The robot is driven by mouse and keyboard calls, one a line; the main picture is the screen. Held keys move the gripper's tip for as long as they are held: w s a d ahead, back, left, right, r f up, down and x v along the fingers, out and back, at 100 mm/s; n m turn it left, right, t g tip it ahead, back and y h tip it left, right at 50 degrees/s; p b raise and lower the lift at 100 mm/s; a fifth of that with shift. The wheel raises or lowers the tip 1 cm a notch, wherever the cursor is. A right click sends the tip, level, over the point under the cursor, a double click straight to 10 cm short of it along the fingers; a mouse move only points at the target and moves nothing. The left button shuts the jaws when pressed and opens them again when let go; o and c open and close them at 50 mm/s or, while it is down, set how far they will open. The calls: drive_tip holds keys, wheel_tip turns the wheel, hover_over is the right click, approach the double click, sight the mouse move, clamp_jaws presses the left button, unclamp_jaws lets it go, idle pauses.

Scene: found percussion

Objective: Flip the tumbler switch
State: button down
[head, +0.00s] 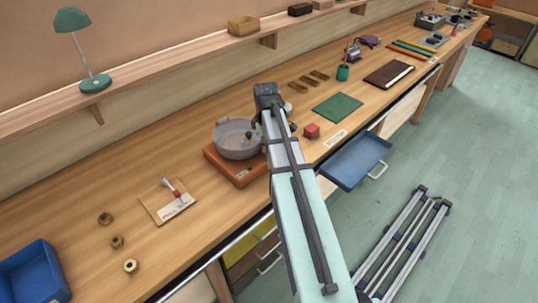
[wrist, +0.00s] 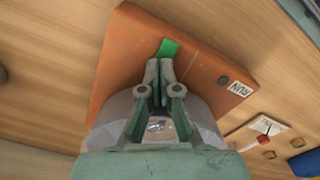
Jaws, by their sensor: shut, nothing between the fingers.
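The tumbler has a grey round drum (head: 238,140) on an orange-brown base (head: 216,159) on the workbench. In the wrist view, the base (wrist: 125,60) lies beyond my fingers and the drum (wrist: 115,112) is partly hidden behind them. A green piece (wrist: 168,47), which looks like the switch, shows on the base just past my fingertips. My gripper (wrist: 159,66) is shut and empty, with its tips close to the green piece. I cannot tell whether they touch. A "RUN" label (wrist: 237,87) is on the base.
A card with a red-handled tool (head: 172,189) lies left of the tumbler. A red block (head: 312,131) and a green mat (head: 338,107) lie to the right. An open blue drawer (head: 356,161) juts out from the bench front. A shelf (head: 150,75) runs along the back.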

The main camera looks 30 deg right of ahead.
drive_tip(key=shift+f, duration=0.45)
drive_tip(key=shift+r, duration=0.1)
drive_tip(key=shift+r+p, duration=2.35)
drive_tip(key=shift+r, duration=1.1)
